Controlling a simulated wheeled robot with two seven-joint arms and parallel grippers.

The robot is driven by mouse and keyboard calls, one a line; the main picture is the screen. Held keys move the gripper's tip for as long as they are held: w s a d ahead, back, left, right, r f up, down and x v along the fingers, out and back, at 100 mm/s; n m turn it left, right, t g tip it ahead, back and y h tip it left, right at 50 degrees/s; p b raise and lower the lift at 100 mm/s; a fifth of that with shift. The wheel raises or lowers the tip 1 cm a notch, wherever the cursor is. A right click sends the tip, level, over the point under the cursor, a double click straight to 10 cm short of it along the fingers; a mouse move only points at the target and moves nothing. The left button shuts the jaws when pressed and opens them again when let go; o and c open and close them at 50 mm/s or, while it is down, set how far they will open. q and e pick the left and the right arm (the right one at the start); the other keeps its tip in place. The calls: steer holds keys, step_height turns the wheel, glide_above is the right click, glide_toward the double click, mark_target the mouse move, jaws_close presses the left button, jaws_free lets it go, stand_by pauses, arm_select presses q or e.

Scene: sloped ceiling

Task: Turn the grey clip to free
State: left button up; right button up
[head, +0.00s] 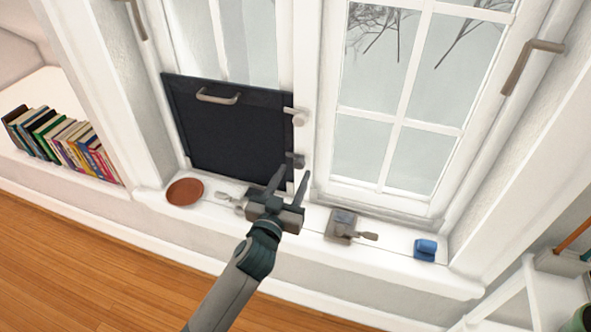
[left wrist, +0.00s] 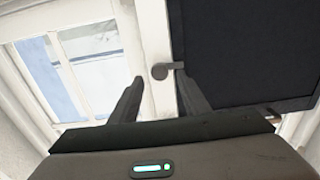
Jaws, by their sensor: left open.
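The grey clip (head: 297,160) sits on the white window post at the right edge of a dark panel (head: 225,130). In the left wrist view the clip (left wrist: 161,71) shows a round grey head on the white frame, with a short arm reaching over the panel's edge (left wrist: 240,55). My left gripper (head: 294,173) is open, its fingers pointing at the post. In the left wrist view the clip appears between and just beyond the open fingers (left wrist: 160,95); I cannot tell whether they touch it. A paler clip (head: 299,117) sits higher on the post. My right gripper is not in view.
The panel has a pale handle (head: 218,97). The sill holds a terracotta saucer (head: 185,191), a small metal tool (head: 229,200) partly behind my gripper, a grey block with a knob (head: 341,224) and a blue object (head: 426,250). Books (head: 62,140) stand at left.

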arm_select(q)
steer(key=shift+x, duration=0.95)
steer(key=shift+w+d, duration=0.15)
steer(key=shift+w, duration=0.25)
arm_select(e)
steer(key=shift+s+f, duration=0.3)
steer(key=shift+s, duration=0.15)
arm_select(q)
steer(key=c, duration=1)
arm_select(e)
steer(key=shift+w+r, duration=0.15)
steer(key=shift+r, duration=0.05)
